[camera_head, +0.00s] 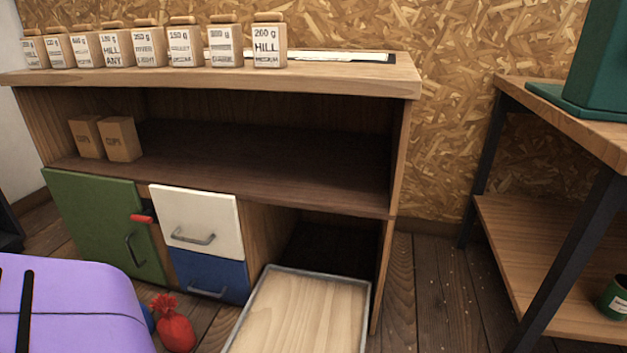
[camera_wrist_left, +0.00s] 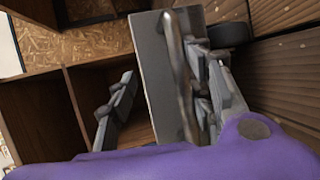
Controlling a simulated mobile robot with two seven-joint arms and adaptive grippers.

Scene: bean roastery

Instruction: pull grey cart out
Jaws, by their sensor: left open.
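The grey cart (camera_head: 362,310) is at the bottom right bay of the cabinet in the head view. Its grey-rimmed, wood-floored top juts out from the bay, and its rear end reaches towards the dark opening. In the left wrist view the cart's grey front panel (camera_wrist_left: 155,85) carries a curved metal handle (camera_wrist_left: 179,75), and a dark wheel shows beside it. My left gripper (camera_wrist_left: 158,85) is open, with one finger on each side of the handle. The handle lies nearer the right finger; I cannot tell if they touch. My right gripper is out of view.
The cabinet (camera_head: 310,80) has a green door (camera_head: 95,220), a white drawer (camera_head: 195,220) and a blue drawer (camera_head: 208,275). A red tied sack (camera_head: 174,325) lies on the floor left of the cart. A black-legged table (camera_head: 540,195) stands right, with bare floor between.

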